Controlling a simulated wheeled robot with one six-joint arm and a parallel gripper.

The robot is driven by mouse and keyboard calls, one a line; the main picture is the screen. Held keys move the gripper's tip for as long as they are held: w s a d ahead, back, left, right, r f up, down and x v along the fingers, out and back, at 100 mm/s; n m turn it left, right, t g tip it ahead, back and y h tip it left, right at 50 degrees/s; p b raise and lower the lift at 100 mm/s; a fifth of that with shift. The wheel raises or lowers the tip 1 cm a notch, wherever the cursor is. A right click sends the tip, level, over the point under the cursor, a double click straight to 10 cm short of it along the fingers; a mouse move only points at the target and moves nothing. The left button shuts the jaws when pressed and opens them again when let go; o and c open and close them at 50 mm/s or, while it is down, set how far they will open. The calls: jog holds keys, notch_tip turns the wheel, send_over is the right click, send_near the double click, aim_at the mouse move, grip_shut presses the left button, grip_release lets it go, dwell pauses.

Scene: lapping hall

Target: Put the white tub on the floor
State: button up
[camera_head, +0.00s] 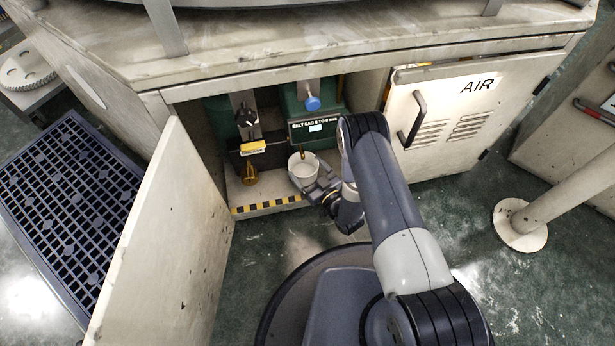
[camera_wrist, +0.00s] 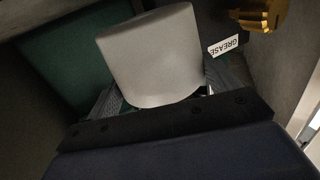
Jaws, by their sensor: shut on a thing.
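The white tub (camera_head: 303,167) is inside the open cabinet bay at the middle of the head view, close to the front of the bay's base. My gripper (camera_head: 318,184) reaches in from the lower right and is shut on the tub. In the wrist view the tub (camera_wrist: 154,57) fills the upper middle, between the two fingers (camera_wrist: 155,95). I cannot tell whether the tub's underside touches the shelf. The green floor (camera_head: 455,225) lies in front of the cabinet.
An open door panel (camera_head: 165,240) stands left of the bay, and the AIR door (camera_head: 455,115) is at its right. A striped sill (camera_head: 268,206) edges the bay. A blue grate (camera_head: 65,200) is at left. A post base (camera_head: 519,226) is at right.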

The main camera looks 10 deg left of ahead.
aim_at(311, 180)
notch_tip(311, 180, down, 3)
jog(key=shift+f+b, duration=0.1)
jog(key=shift+b, duration=0.5)
jog(key=o, duration=0.9)
